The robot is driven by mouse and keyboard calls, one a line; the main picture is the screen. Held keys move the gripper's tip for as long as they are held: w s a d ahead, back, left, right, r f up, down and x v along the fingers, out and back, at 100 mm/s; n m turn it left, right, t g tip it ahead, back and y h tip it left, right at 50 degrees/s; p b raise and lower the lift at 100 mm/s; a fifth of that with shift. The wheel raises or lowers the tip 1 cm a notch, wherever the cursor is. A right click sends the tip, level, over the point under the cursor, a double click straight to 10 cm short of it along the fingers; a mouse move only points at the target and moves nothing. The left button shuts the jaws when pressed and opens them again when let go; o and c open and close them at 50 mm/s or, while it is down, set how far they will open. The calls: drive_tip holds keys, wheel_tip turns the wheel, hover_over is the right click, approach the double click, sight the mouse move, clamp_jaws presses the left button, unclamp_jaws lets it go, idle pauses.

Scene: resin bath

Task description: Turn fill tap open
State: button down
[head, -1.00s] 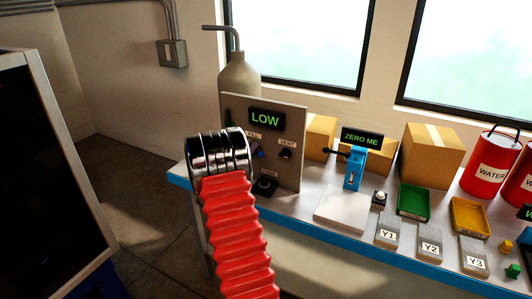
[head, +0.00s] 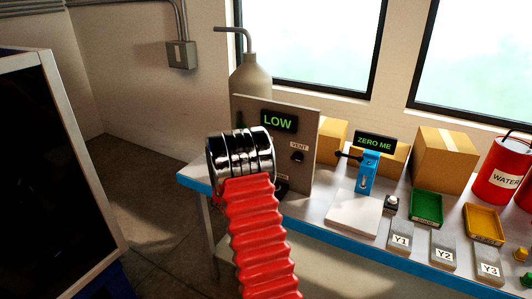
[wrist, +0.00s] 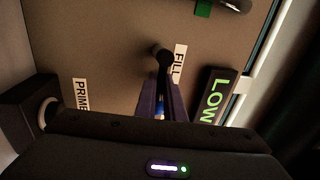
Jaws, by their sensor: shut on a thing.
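The fill tap (wrist: 163,57) shows in the wrist view as a black round hub with a black lever, beside the FILL label (wrist: 179,64) on the grey panel (head: 308,130). My gripper (wrist: 162,103) has its two dark purple fingers on either side of the lever and is shut on it. The lever runs from the hub down between the fingers, in the wrist picture. In the head view my own wrist and red sleeve hide the fill tap, its label and the fingers. The panel's display reads LOW (head: 278,122).
The VENT knob (head: 297,157) is just right of my wrist on the panel. A PRIME label (wrist: 80,95) shows in the wrist view. A grey bottle (head: 251,78) stands behind the panel. A blue device (head: 367,172) and white plate (head: 353,212) stand to the right on the bench.

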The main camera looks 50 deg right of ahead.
drive_tip(key=shift+w+a, duration=0.1)
drive_tip(key=shift+w, duration=0.05)
drive_tip(key=c, duration=1.8)
unclamp_jaws()
drive_tip(key=shift+c, duration=0.2)
drive_tip(key=v, duration=1.3)
drive_tip(key=shift+a+f, duration=0.2)
drive_tip(key=shift+a, duration=0.1)
